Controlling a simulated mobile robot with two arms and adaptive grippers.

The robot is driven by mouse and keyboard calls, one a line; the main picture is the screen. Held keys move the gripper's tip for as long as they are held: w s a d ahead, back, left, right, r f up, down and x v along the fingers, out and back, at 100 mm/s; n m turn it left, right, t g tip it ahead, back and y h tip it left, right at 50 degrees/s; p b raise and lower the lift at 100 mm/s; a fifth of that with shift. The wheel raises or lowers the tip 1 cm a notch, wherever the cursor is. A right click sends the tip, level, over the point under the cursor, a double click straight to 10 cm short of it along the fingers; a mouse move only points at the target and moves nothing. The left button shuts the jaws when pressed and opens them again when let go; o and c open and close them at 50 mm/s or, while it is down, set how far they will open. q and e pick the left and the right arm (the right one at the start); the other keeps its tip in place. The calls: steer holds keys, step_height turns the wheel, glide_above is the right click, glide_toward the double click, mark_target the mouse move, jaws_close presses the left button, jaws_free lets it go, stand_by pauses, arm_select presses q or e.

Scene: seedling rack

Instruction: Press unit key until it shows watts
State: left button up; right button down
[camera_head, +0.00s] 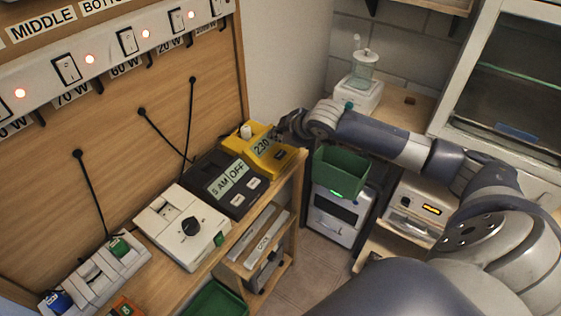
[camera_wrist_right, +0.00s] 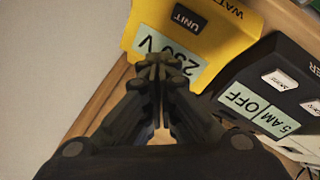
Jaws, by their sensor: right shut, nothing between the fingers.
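The yellow meter (camera_head: 286,160) stands at the far end of the wooden bench, and its display (camera_head: 262,147) reads 230. In the right wrist view the yellow meter (camera_wrist_right: 225,48) shows upside down, with a display (camera_wrist_right: 146,45) reading 230 V. Its dark UNIT key (camera_wrist_right: 188,18) is visible there, beyond the fingertips. My right gripper (camera_head: 281,134) is shut and empty at the meter. In the wrist view its fingertips (camera_wrist_right: 160,68) overlap the display edge, apart from the key in the picture; I cannot tell their height above the meter. My left gripper is not in view.
A black timer (camera_head: 238,205) reading 5 AM OFF sits beside the meter. A white box with a dial (camera_head: 168,235) and a power strip (camera_head: 105,270) stand nearer. A switch panel (camera_head: 105,50) is on the board above. A green bin (camera_head: 340,172) sits beneath my right arm.

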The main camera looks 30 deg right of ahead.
mark_target(278, 155)
steer(key=shift+f+b, duration=0.4)
steer(key=shift+f, duration=1.35)
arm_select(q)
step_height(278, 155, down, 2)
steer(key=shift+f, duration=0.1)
arm_select(e)
steer(key=shift+f, duration=0.15)
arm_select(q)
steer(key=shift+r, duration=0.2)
arm_select(e)
steer(key=shift+f, duration=0.25)
steer(key=shift+f, duration=0.4)
stand_by(0.4)
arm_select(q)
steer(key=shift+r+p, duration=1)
arm_select(e)
steer(key=shift+r, duration=0.8)
